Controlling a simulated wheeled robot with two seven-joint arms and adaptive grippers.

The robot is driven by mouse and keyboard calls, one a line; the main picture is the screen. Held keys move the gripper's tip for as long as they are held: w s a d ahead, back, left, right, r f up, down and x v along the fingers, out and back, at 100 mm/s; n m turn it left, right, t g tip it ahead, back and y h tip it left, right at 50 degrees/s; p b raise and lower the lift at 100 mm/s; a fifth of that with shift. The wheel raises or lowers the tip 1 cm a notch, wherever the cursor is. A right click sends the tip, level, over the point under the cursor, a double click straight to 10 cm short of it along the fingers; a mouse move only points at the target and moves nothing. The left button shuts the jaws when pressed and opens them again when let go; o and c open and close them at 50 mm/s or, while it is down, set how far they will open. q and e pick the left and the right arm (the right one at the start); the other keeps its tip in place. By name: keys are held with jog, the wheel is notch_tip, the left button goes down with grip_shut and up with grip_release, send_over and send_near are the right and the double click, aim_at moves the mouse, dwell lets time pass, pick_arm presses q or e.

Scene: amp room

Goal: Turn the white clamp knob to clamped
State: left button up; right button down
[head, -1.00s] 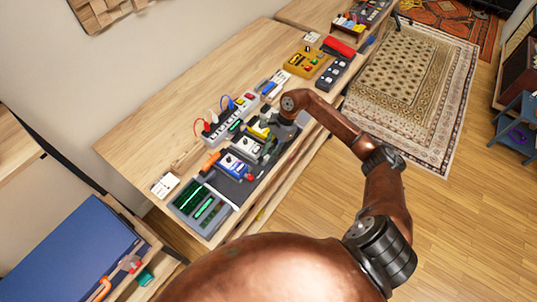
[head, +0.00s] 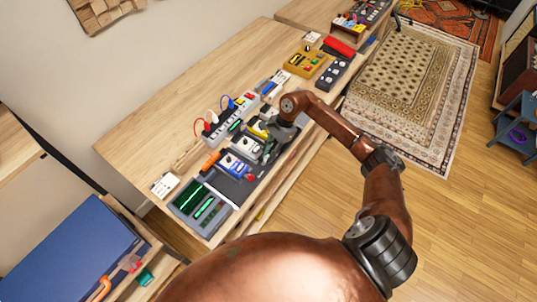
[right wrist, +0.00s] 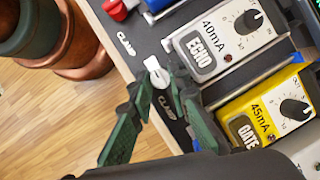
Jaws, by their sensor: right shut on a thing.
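The white clamp knob (right wrist: 157,72) shows in the right wrist view on the dark board, near the board's wooden front edge. My right gripper (right wrist: 158,82) has its dark green fingers on either side of the knob, shut on it. Lettered labels, partly readable, lie on the board to either side of the knob. In the head view my right gripper (head: 270,150) is at the front of the pedal row, and the knob is too small or hidden to make out. My left gripper is not in view.
A white ECHO pedal (right wrist: 225,38) and a yellow GATE pedal (right wrist: 268,112) sit close to the right finger. A red knob (right wrist: 118,8) is at the top of the wrist view. A grey metal rod lies between the pedals. Open floor (right wrist: 40,120) lies beyond the bench edge.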

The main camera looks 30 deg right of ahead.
jog(key=shift+s+m+t, duration=0.1)
jog(key=shift+m+t, duration=0.4)
jog(key=shift+m, duration=0.6)
jog(key=m+t, duration=0.1)
jog(key=m, duration=0.1)
jog(key=shift+r+m+p, duration=0.1)
jog(key=shift+m+p, duration=0.2)
jog(key=shift+p, duration=0.05)
jog(key=m, duration=0.2)
jog(key=m+t+h+p, duration=0.1)
jog(key=shift+s+a+r+m, duration=0.1)
jog(key=shift+a+m, duration=0.05)
jog(key=shift+m, duration=0.25)
jog(key=m+t+h+p, duration=0.1)
jog(key=m, duration=0.2)
jog(key=shift+a+m, duration=0.1)
jog(key=shift+m, duration=0.2)
jog(key=m+h+p, duration=0.1)
jog(key=m, duration=0.2)
jog(key=shift+a+h, duration=0.1)
jog(key=shift+h, duration=0.2)
jog(key=shift+m+t+h, duration=0.3)
jog(key=shift+m+h, duration=0.2)
jog(key=shift+m, duration=0.7)
jog(key=c, duration=2.1)
grip_release()
